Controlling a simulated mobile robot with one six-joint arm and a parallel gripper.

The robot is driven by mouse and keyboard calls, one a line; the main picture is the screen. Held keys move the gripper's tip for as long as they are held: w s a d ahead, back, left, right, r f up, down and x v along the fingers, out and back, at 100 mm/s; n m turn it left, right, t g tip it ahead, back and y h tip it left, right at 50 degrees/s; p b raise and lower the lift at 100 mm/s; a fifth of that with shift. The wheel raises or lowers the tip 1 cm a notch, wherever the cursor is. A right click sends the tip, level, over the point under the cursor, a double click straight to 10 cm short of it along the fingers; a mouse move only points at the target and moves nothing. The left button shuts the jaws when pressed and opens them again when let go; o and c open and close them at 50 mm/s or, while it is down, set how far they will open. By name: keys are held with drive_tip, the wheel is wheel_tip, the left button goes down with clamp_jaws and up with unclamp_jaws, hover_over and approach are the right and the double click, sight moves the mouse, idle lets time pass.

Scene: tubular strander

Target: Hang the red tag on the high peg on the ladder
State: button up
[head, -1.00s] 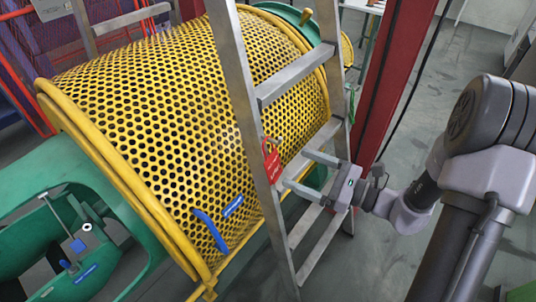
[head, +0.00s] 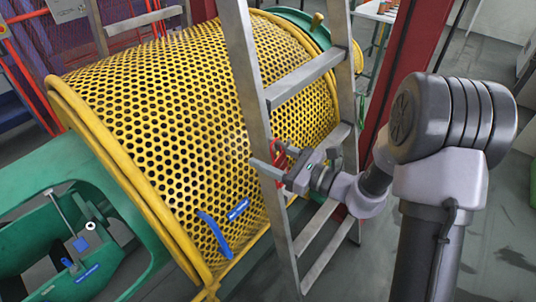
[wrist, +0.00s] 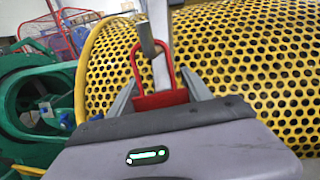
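The red tag (wrist: 160,101) is padlock-shaped, with a red body and a tall red loop. In the wrist view it stands upright between the two fingers of my gripper (wrist: 160,90), with a finger close on each side. A grey metal peg (wrist: 147,40) on the ladder shows within its loop; I cannot tell which peg it is. In the head view my gripper (head: 277,163) is at the ladder's (head: 254,110) left rail, and the red tag (head: 283,150) is partly hidden by it. The fingers look spread around the tag; contact is unclear.
A yellow perforated drum guard (head: 160,120) lies close behind the ladder, with a blue handle (head: 214,236) on it. A green machine frame (head: 60,190) is at the left. A dark red post (head: 385,100) stands right of the ladder.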

drive_tip(key=c, duration=0.6)
wheel_tip(320, 180, up, 3)
drive_tip(key=shift+f+p, duration=0.2)
drive_tip(key=shift+p, duration=0.8)
drive_tip(key=shift+c, duration=0.2)
drive_tip(key=shift+s+d+f, duration=0.1)
drive_tip(key=shift+s+d, duration=0.2)
drive_tip(key=shift+d, duration=0.1)
drive_tip(key=s+b+v, duration=0.1)
drive_tip(key=v, duration=0.7)
drive_tip(key=shift+a+b, duration=0.3)
drive_tip(key=shift+b, duration=0.1)
drive_tip(key=w+d+f+m+t+h, duration=0.1)
drive_tip(key=d+f+m+t+h, duration=0.5)
drive_tip(key=f, duration=0.6)
drive_tip(key=shift+d+t+h, duration=0.4)
drive_tip(key=shift+d+h, duration=0.2)
drive_tip(key=shift+d, duration=0.5)
